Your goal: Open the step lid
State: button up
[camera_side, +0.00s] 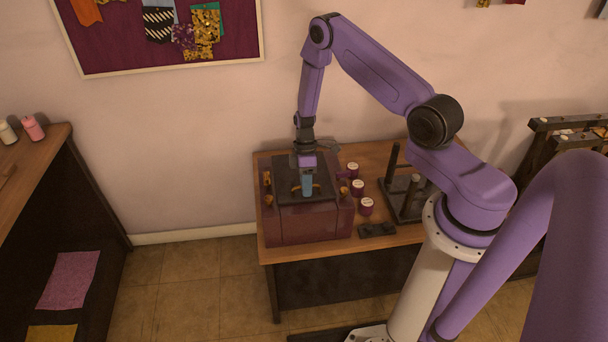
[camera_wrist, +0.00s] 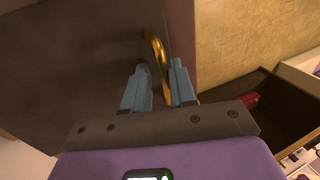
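A dark red box (camera_side: 290,228) stands on the wooden table, with a dark grey lid (camera_side: 290,193) on top that looks closed. In the wrist view the lid (camera_wrist: 75,60) fills the left side. A curved gold handle (camera_wrist: 152,43) sits near the lid's edge. My gripper (camera_side: 307,192) points down at the lid, its blue fingertips close to the handle. In the wrist view my gripper (camera_wrist: 158,66) has its two blue fingers apart, with the handle showing between them. I cannot tell whether either finger touches it.
Several small purple jars with white tops (camera_side: 358,187) stand right of the box. A dark peg rack (camera_side: 405,195) and a small dark block (camera_side: 377,229) are on the table's right. Small gold fittings (camera_side: 267,179) show on the box's left side.

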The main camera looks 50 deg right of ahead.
jog(key=shift+o, duration=0.9)
jog(key=shift+w+d, duration=0.25)
jog(key=shift+d, duration=0.05)
jog(key=shift+o, duration=0.3)
jog(key=shift+a, duration=0.1)
jog(key=shift+s+a, duration=0.1)
jog(key=shift+o, duration=0.3)
jog(key=o, duration=0.5)
jog(key=shift+w+r, duration=0.2)
jog(key=shift+r, duration=0.5)
jog(key=shift+c, duration=0.2)
jog(key=v, duration=0.5)
jog(key=shift+r, duration=0.25)
